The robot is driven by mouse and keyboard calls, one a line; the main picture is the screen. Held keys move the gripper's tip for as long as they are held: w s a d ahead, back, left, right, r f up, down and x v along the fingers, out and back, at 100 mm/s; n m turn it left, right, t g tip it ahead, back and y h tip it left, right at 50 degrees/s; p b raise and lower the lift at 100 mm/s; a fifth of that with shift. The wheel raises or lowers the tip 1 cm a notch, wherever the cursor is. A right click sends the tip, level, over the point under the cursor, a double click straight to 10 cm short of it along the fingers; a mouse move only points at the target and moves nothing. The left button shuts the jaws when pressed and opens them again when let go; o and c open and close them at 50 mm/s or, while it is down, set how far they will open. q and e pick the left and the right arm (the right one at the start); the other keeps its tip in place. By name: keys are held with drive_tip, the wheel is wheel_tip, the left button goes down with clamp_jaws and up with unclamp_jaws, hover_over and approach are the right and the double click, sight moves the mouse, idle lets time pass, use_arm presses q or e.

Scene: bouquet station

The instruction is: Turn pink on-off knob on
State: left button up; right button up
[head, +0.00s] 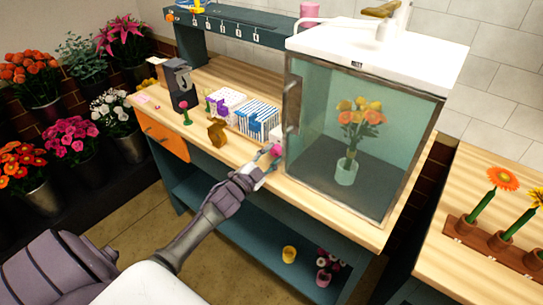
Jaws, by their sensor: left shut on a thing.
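A small pink knob (276,150) shows at the front edge of the wooden counter, beside the lower left of the glass cabinet. My left gripper (270,157) reaches it from the front and is shut on it. The fingers hide part of the knob, and I cannot tell from this view which way it is turned. My right gripper is not in view.
The glass cabinet (312,150) holds a vase with orange and yellow flowers (357,122). Small boxes (258,118), a brown figure (217,132) and a dark dispenser (180,84) stand left on the counter. A flower rack (490,245) is at right.

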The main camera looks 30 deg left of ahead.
use_arm(q)
drive_tip(key=o, duration=1.2)
drive_tip(key=shift+c, duration=0.2)
wheel_tip(320, 180, up, 10)
